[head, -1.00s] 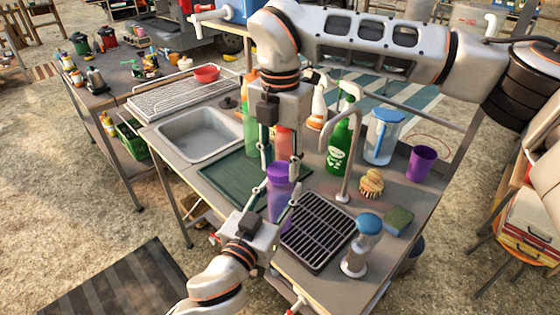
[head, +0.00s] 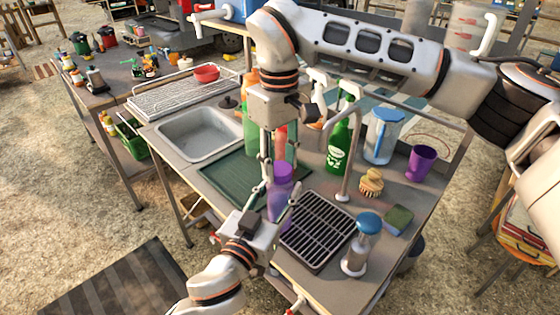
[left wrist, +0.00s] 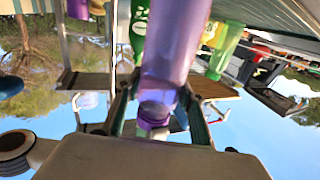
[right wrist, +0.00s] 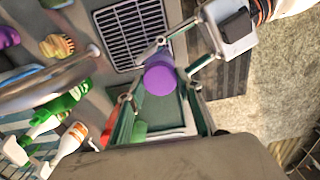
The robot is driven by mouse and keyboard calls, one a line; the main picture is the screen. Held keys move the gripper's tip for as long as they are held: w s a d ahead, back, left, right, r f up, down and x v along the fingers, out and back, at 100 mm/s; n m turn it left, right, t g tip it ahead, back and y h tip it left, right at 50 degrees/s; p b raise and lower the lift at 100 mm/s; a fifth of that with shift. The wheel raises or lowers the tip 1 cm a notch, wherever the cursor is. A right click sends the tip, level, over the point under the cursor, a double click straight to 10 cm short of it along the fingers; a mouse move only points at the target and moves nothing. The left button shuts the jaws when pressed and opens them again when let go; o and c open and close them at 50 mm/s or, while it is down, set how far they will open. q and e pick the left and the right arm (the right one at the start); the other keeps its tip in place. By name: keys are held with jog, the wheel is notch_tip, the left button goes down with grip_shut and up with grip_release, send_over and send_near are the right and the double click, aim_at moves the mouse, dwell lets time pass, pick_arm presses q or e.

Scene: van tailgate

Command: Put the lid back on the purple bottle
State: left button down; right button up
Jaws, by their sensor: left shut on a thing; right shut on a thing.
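The purple bottle (head: 279,194) is held upright above the counter, between the green mat and the black rack. My left gripper (head: 270,204) is shut on its body; the bottle's translucent purple side (left wrist: 175,45) fills the middle of the left wrist view. The purple lid (head: 282,170) sits at the top of the bottle, touching it or very nearly; I cannot tell whether it is seated. My right gripper (head: 280,168) points down from above and is shut on the lid. In the right wrist view the lid (right wrist: 160,79) lies between the fingertips and hides most of the bottle's top.
A black rack (head: 318,233) and a blue-topped dispenser (head: 366,226) stand to the right. The tap (head: 344,180), a green bottle (head: 338,145) and a brush (head: 371,183) are close by. A green mat (head: 228,180) and sink (head: 200,135) lie left.

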jog(key=o, duration=0.8)
jog(key=shift+r, duration=0.1)
notch_tip(320, 180, up, 12)
jog(key=shift+f, duration=0.1)
pick_arm(q)
jog(key=c, duration=1.2)
grip_release()
jog(key=v, duration=1.2)
